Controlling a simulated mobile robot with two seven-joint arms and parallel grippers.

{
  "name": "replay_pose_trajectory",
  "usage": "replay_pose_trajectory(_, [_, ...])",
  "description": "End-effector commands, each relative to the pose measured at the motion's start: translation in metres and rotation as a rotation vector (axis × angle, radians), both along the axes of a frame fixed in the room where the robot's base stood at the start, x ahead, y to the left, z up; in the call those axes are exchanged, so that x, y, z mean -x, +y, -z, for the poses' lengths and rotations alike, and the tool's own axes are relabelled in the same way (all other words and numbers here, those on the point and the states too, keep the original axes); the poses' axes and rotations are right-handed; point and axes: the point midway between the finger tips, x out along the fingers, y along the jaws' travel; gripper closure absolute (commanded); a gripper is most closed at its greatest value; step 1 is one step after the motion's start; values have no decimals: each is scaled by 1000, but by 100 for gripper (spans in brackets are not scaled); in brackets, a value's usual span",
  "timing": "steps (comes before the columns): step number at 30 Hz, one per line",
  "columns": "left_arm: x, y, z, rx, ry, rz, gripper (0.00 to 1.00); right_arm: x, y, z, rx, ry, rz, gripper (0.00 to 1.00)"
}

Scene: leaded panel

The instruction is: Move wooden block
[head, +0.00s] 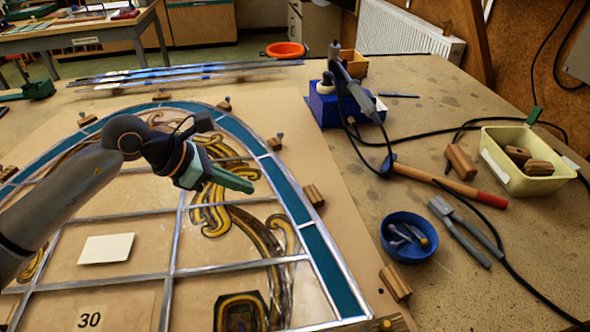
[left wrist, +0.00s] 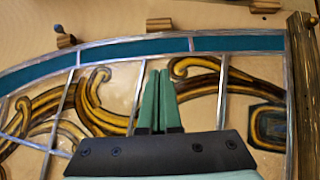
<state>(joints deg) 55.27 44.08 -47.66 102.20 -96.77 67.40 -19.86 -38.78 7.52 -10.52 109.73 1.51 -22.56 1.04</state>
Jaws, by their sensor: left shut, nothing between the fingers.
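My left gripper (head: 240,184) is above the leaded panel, its green fingers together with nothing between them. In the left wrist view the fingers (left wrist: 160,78) point toward the panel's teal border. Several small wooden blocks show. One (head: 313,195) lies against the panel's right edge, a little right of the fingertips and apart from them. The left wrist view shows blocks along the border, one (left wrist: 159,25) beyond the fingers. Which block the task means cannot be told. My right gripper is not in view.
The yellow tub (head: 497,173) holds wooden blocks. A hammer (head: 450,183), pliers (head: 463,231) and a blue bowl (head: 396,257) lie right of the panel. A soldering iron stands at a blue box (head: 325,110), its black cable crossing the bench. A white card (head: 106,248) lies on the panel.

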Motion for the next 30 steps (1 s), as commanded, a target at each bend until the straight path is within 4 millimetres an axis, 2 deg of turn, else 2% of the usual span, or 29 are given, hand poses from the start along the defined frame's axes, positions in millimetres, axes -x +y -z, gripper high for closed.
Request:
replay_pose_trajectory(4, [-1, -3, 4, 1, 0, 1, 100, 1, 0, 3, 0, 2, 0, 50])
replay_pose_trajectory(8, [-6, -14, 17, 4, 1, 1, 100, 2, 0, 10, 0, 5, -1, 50])
replay_pose_trajectory(15, [-21, -47, 55, 3, 2, 1, 100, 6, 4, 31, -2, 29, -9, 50])
replay_pose_trajectory(20, [-31, -68, 78, 3, 1, 2, 100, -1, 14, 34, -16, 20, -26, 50])
replay_pose_trajectory(21, [-34, -75, 70, 4, -1, 2, 100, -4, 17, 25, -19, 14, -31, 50])
replay_pose_trajectory(23, [-38, -83, 70, 2, 0, 2, 100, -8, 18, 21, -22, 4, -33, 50])
replay_pose_trajectory(30, [-47, -99, 71, 2, -1, 0, 100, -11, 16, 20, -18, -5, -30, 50])
